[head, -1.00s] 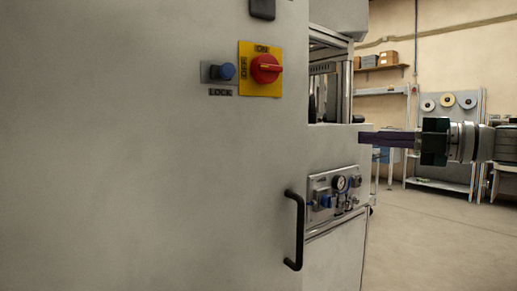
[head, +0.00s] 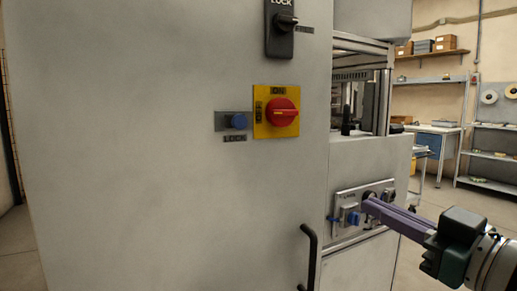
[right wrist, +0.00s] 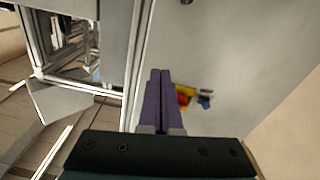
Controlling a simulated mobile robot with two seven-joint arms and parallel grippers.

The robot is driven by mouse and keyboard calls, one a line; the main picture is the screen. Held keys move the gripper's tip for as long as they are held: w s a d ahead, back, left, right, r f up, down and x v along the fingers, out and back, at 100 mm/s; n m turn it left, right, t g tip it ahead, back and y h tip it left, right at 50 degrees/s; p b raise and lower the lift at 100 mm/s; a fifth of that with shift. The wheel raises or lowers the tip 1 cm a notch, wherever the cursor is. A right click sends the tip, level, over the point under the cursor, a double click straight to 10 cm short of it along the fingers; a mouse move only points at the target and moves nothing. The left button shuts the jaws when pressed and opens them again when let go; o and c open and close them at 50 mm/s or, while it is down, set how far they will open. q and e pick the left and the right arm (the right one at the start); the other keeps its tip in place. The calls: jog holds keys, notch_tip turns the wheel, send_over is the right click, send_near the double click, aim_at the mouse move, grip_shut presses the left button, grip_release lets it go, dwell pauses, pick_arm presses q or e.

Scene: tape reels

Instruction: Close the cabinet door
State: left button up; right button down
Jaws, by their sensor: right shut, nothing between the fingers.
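The grey cabinet door (head: 150,150) fills the left and middle of the head view. It carries a red rotary switch on a yellow plate (head: 278,112), a blue lock button (head: 238,121) and a black handle (head: 308,258) low near its right edge. In the right wrist view the door (right wrist: 225,60) shows beyond the fingers, with the yellow plate (right wrist: 184,97) just right of them. My right gripper (head: 368,197) is shut and empty, its purple fingers together, right of the handle and in front of the gauge panel. Whether it touches anything is unclear. My left gripper is out of view.
The machine body with its framed opening (head: 360,95) and panel of knobs (head: 350,210) stands right of the door. Shelves (head: 490,155) and a blue-fronted bench (head: 437,142) stand farther back. Floor shows at the far right.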

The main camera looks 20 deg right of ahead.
aim_at(321, 177)
jog(key=w+m, duration=0.1)
jog(key=w, duration=0.6)
jog(key=w+m+h, duration=0.1)
jog(key=w, duration=0.2)
jog(key=shift+w+d+r+m+g, duration=0.2)
jog(key=shift+w+r+m+g, duration=0.1)
jog(key=shift+w+r, duration=0.05)
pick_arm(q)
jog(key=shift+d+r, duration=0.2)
pick_arm(e)
jog(key=shift+w, duration=0.55)
pick_arm(q)
jog(key=shift+b, duration=0.3)
